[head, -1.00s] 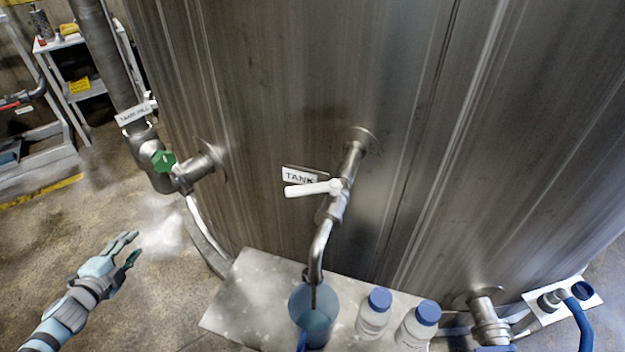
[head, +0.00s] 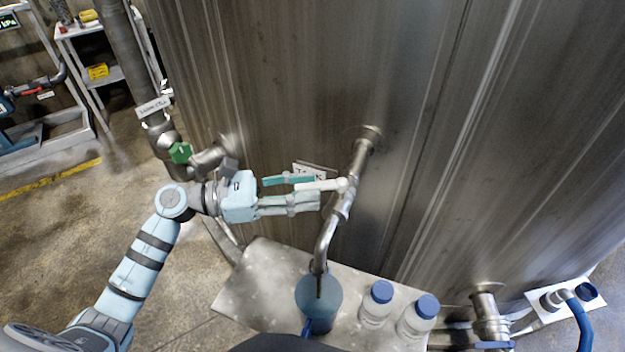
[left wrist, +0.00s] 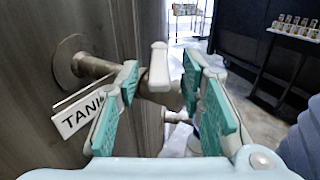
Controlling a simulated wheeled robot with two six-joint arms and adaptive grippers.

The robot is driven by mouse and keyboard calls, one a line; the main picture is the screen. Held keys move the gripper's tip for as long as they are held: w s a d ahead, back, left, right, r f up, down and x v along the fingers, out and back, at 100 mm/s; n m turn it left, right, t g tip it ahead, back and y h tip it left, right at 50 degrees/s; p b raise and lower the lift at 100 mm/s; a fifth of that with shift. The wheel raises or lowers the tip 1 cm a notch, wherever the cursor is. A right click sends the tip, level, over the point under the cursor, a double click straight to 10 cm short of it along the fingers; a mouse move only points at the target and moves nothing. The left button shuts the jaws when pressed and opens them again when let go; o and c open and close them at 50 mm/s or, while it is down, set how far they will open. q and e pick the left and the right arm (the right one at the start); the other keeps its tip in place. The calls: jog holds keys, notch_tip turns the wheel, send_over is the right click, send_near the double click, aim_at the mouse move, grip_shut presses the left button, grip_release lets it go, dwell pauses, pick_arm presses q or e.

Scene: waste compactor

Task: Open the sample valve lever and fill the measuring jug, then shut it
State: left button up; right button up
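The white sample valve lever (head: 325,185) sticks out to the left from the sample pipe (head: 345,203) on the steel tank. My left gripper (head: 315,191) is at the lever with its fingers apart. In the left wrist view, the lever (left wrist: 159,66) stands between the open fingertips of the left gripper (left wrist: 160,85), with gaps on both sides. The translucent blue measuring jug (head: 318,310) stands under the pipe's spout on a pale shelf. I cannot tell the liquid level in it. My right gripper is not in view.
Two white bottles (head: 377,305) (head: 418,318) with blue caps stand right of the jug on the shelf (head: 262,285). A green valve handle (head: 180,152) is left of my gripper. The TANK sign (left wrist: 78,116) is close beside the fingers. Open floor lies at left.

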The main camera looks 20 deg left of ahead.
pick_arm(q)
jog(key=shift+x, duration=0.9)
grip_shut()
jog(key=shift+f, duration=0.1)
